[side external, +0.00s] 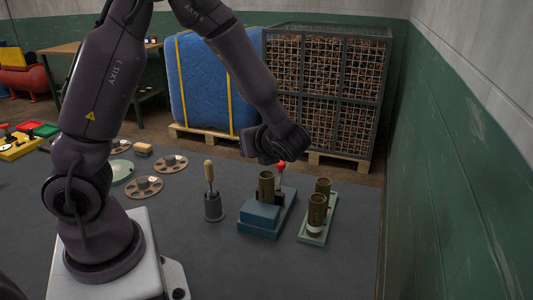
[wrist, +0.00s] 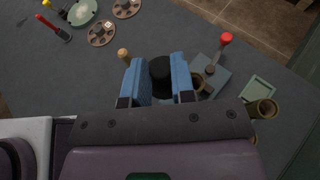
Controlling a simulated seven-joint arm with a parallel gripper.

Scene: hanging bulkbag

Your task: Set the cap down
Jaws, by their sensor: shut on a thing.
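In the wrist view my gripper (wrist: 158,78) has its two blue fingers shut on a black round cap (wrist: 161,72), which fills the space between them. In the side view the fingers and the cap are hidden or too dark to make out behind my wrist. Below my wrist there, a blue press-like base (side external: 262,218) carries an olive cylinder (side external: 266,185) and a red-knobbed lever (side external: 281,168). In the wrist view this base (wrist: 214,74) is just right of my right finger, which partly covers its cylinder.
A pale green tray (side external: 313,238) with two olive cylinders (side external: 317,208) stands right of the base. A wooden-handled tool (side external: 209,172) stands in a grey holder (side external: 214,208) on the left. Perforated discs (side external: 143,187) lie further left. A green wall (side external: 455,150) bounds the right.

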